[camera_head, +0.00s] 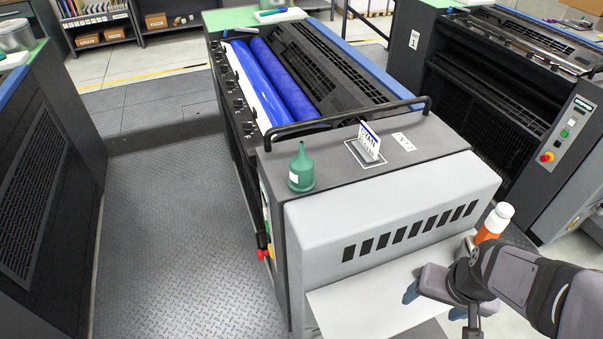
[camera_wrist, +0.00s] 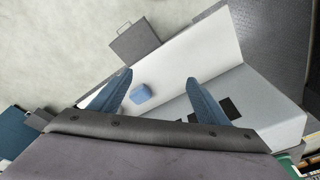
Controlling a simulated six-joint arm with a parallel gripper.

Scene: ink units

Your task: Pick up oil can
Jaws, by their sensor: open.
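The green oil can (camera_head: 301,168) stands upright with its thin spout pointing up. It sits on the near left corner of the dark top of the middle press unit (camera_head: 240,175). My gripper (camera_head: 432,303) is at the lower right of the head view, apart from the can and lower, over the white ledge at the unit's front. Its two blue fingers show spread apart in the wrist view (camera_wrist: 158,78), with nothing gripped. A small green patch at the lower right of the wrist view is too cut off to identify.
A white name card (camera_head: 369,141) stands on the unit's top, right of the can. A black rail (camera_head: 345,117) runs behind. An orange bottle with a white cap (camera_head: 494,221) is beside my arm. A small blue block (camera_wrist: 140,93) lies below my fingers. Left of the unit is open floor.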

